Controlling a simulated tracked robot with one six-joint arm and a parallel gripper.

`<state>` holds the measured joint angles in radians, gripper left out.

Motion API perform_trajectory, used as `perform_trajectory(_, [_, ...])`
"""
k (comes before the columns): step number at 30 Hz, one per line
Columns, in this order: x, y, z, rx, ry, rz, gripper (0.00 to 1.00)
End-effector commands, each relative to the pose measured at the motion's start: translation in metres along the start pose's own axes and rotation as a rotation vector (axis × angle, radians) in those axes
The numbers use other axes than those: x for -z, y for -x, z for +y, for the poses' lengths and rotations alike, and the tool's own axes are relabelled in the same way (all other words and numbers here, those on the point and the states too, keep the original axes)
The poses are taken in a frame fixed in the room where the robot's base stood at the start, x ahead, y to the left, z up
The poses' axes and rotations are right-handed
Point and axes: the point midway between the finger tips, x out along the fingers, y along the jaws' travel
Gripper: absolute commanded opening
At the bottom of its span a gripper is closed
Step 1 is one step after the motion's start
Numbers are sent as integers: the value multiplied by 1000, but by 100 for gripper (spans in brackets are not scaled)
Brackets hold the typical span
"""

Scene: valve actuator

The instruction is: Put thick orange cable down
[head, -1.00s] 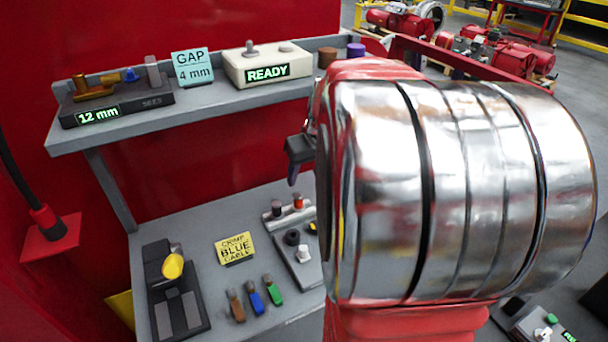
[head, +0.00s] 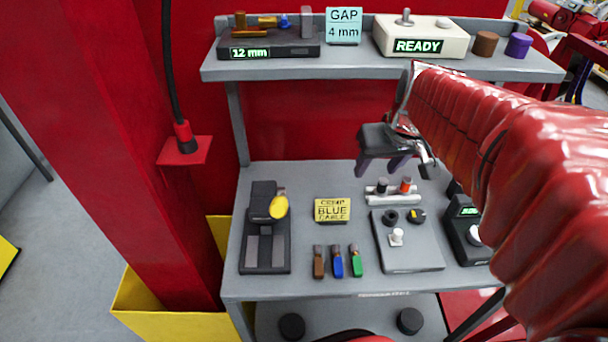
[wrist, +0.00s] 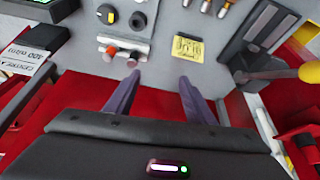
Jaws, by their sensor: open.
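My gripper (head: 398,165) is open above the back of the workbench, right of the middle. In the wrist view its two purple fingers (wrist: 158,80) stand apart with nothing between them. I cannot make out a thick orange cable in either view. Three short cable pieces stand or lie at the bench front: a brown one (head: 318,262), a blue one (head: 338,262) and a green one (head: 355,260). A yellow sign (head: 332,210) behind them reads "CRIMP BLUE CABLE"; it also shows in the wrist view (wrist: 187,47).
A black press with a yellow knob (head: 265,255) stands at the bench's left. A grey dial panel (head: 420,255) sits right of the cables. The shelf (head: 350,68) above carries a "12 mm" device, a "GAP 4 mm" sign and a white "READY" box. A red pillar (head: 120,130) is at left.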

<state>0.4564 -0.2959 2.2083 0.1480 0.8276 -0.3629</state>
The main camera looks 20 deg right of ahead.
Motion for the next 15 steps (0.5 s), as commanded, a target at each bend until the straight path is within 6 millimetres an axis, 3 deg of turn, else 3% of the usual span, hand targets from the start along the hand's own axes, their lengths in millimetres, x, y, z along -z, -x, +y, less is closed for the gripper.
perform_trajectory(1, [-7,7,-18,8,21,8,49])
perform_trajectory(6, [-33,25,-63,26,63,25,49])
perform_trajectory(15, [-90,47,-120,64,131,58,49])
